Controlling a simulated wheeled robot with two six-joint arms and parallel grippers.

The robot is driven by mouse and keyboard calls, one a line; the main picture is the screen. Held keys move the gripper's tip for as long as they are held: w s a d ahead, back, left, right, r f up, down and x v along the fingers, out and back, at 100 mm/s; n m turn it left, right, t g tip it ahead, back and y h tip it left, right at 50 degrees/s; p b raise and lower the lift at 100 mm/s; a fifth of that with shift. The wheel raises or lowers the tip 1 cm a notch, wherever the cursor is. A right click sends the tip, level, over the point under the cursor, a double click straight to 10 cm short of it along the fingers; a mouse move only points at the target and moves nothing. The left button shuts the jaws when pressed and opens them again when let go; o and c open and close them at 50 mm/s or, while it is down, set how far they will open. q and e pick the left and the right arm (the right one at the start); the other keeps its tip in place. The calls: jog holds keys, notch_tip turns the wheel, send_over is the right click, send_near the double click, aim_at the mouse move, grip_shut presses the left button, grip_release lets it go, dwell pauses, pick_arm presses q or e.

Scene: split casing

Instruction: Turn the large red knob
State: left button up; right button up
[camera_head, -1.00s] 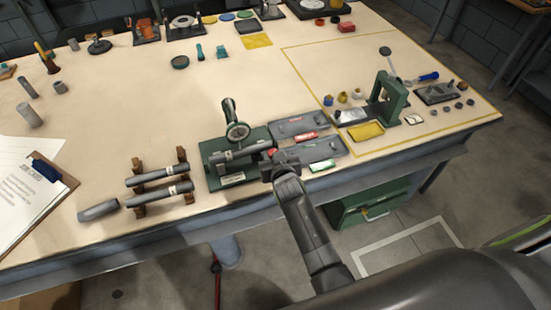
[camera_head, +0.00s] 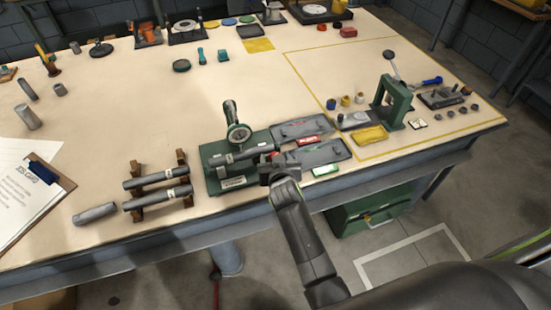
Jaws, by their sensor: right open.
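My left gripper is not in view.
Grey cylinders on a brown rack (camera_head: 181,166) stand left of the fixture. Two grey trays (camera_head: 318,154) with red and green labels lie to its right. A green arch-shaped stand (camera_head: 390,100) is farther right. A clipboard (camera_head: 42,185) lies at left.

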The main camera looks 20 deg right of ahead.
jog(key=shift+r, duration=0.1)
notch_tip(320, 180, up, 10)
jog(key=p, duration=0.9)
